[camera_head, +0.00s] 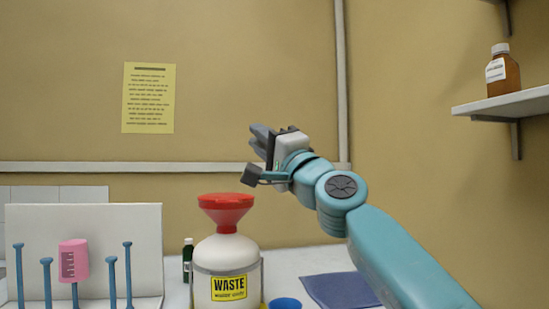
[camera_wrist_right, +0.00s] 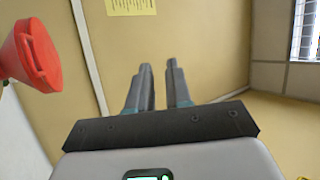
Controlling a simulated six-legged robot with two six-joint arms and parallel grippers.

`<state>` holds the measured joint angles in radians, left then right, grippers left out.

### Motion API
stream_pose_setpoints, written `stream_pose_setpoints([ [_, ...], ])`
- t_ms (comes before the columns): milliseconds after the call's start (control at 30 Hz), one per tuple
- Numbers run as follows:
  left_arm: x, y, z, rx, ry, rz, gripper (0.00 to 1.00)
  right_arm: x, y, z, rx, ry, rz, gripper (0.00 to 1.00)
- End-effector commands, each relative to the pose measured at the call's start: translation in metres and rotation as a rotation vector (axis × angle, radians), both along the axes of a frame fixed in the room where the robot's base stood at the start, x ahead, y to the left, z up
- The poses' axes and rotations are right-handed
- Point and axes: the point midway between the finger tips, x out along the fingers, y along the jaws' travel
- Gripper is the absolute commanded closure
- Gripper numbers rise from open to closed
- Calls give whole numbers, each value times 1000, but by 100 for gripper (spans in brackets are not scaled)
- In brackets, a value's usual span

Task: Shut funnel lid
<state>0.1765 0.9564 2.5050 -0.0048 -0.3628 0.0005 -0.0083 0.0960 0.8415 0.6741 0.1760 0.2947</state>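The red funnel (camera_head: 226,208) sits upright on the neck of the white waste container (camera_head: 226,258), left of centre in the head view. Its top shows as a flat red round face; I cannot tell for sure whether the lid lies on it. In the right wrist view the red funnel (camera_wrist_right: 32,55) is at the left edge, partly cut off. My right gripper (camera_head: 258,138) is above and right of the funnel, apart from it. The wrist view shows its two fingers (camera_wrist_right: 158,70) with a gap and nothing between. My left gripper is not in view.
A white rack (camera_head: 140,235) with blue pegs and a pink cup (camera_head: 74,260) stands left. A dark bottle (camera_head: 188,260) is behind the container. A blue cup (camera_head: 285,303) and blue mat (camera_head: 340,290) lie right. A shelf (camera_head: 510,104) holds a brown bottle (camera_head: 503,72).

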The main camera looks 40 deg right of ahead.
Motion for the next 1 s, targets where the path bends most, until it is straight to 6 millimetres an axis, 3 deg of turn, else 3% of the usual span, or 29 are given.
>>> stream_pose_setpoints([
  [533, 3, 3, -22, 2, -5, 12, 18, -36, 3, -20, -1, 3, 0, 81],
  [1000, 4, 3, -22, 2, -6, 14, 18, -40, 4, -21, -1, 4, 0, 81],
])
